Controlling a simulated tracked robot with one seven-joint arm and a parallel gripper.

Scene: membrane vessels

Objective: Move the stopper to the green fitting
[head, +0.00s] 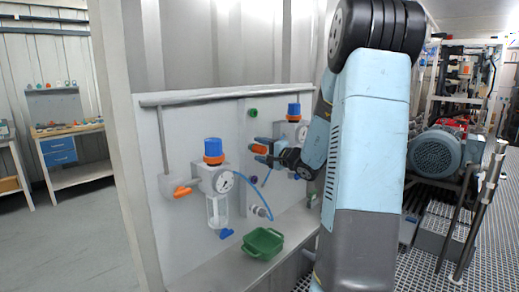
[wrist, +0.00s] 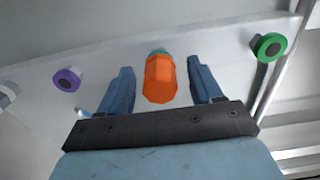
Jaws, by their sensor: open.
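The orange stopper (wrist: 160,80) sits on a teal fitting (wrist: 159,51) in the wrist view, and its body lies between my two fingers with a gap on each side. My gripper (wrist: 160,66) is open around it and not closed on it. In the head view the stopper (head: 259,149) shows at the panel, with my gripper (head: 266,151) reaching it from the right. The green fitting (wrist: 269,46) is a ring with a dark centre at the right of the wrist view. In the head view the green fitting (head: 252,113) is above the stopper and looks empty.
A purple fitting (wrist: 67,80) is at the left of the wrist view. On the panel (head: 180,140) are a gauge unit with a blue cap (head: 213,150), a second such unit (head: 293,112) and a blue hose. A green bin (head: 263,243) stands on the ledge below.

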